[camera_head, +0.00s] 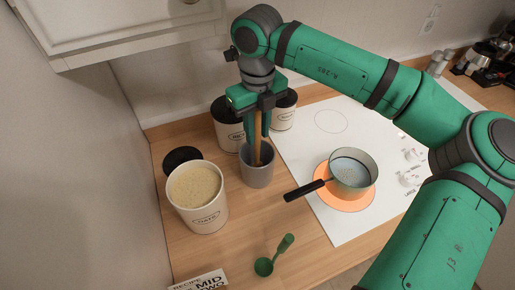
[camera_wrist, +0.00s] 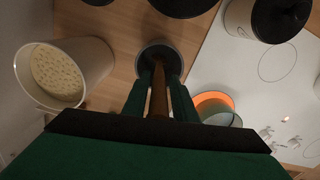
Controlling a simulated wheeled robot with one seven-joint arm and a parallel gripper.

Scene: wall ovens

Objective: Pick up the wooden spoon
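The wooden spoon (camera_head: 257,136) stands almost upright in a grey cup (camera_head: 258,174) on the wooden counter, its handle up and its lower end hidden inside the cup. My gripper (camera_head: 258,134) is above the cup, pointing down, with one green finger on each side of the handle. In the wrist view the spoon handle (camera_wrist: 158,98) runs between the two fingers, and the grey cup (camera_wrist: 158,48) lies just beyond the fingertips. The fingers are very close to the handle; I cannot tell whether they press on it.
An open white canister (camera_head: 197,198) of oats stands left of the cup, and lidded canisters (camera_head: 226,128) stand behind. A saucepan (camera_head: 352,172) sits on a glowing burner at right, its black handle (camera_head: 304,190) pointing towards the cup. A green scoop (camera_head: 265,266) lies in front.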

